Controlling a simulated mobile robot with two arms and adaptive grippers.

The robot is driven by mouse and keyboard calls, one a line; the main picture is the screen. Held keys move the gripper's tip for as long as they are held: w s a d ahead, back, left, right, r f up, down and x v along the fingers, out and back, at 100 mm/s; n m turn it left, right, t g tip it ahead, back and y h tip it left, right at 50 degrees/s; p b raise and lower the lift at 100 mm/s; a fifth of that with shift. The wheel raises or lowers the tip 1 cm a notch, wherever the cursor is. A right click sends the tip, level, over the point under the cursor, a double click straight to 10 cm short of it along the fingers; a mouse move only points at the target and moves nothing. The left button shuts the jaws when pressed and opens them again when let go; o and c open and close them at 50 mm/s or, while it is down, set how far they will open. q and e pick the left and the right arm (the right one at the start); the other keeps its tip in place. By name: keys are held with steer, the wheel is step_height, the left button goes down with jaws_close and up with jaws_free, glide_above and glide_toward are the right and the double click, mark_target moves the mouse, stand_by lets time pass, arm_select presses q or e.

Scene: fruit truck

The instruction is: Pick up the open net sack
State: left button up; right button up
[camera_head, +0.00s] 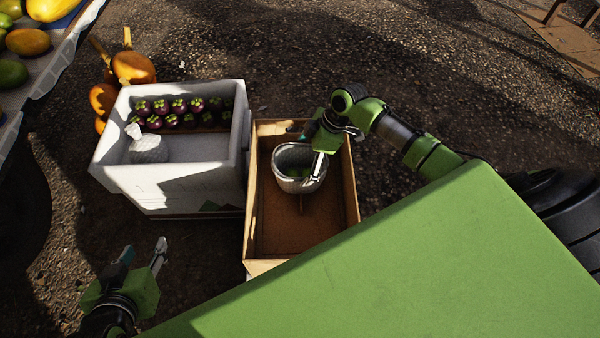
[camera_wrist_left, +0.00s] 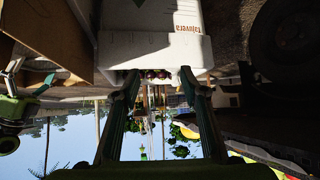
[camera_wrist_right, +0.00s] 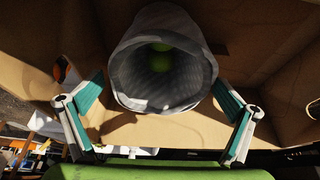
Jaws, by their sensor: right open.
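The open net sack (camera_head: 287,181) stands in the cardboard box (camera_head: 252,200), mouth up, with green fruit inside. In the right wrist view the grey sack (camera_wrist_right: 145,95) lies between the spread fingers, its round mouth facing the camera and green fruit (camera_wrist_right: 160,62) deep inside. My right gripper (camera_head: 310,148) is open at the sack's rim in the head view; whether a finger touches it I cannot tell. My left gripper (camera_head: 144,248) is open and empty, low at the left, in front of the white foam box (camera_head: 175,190).
The foam box holds several mangosteens (camera_head: 178,113) and a tied white net sack (camera_head: 148,150). It stands close beside the cardboard box. Orange pumpkins (camera_head: 133,67) sit behind it, and a fruit stand (camera_head: 55,58) is at the upper left. Gravel ground lies open beyond the boxes.

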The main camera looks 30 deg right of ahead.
mark_target(295, 173)
steer(key=b+x, duration=0.1)
steer(key=x, duration=0.1)
steer(key=shift+a+f, duration=0.15)
steer(key=shift+f, duration=0.35)
arm_select(q)
steer(key=w+d+r+t+h, duration=0.1)
steer(key=w+r+t, duration=0.2)
steer(key=w+r, duration=0.1)
steer(key=shift+w+d+r, duration=0.2)
steer(key=shift+d+r, duration=0.2)
steer(key=shift+r, duration=0.2)
steer(key=shift+s+f, duration=0.2)
steer(key=shift+f, duration=0.15)
arm_select(e)
steer(key=shift+f, duration=0.15)
steer(key=shift+c, duration=0.4)
arm_select(q)
steer(key=shift+s+a+f, duration=0.1)
arm_select(e)
steer(key=c, duration=1)
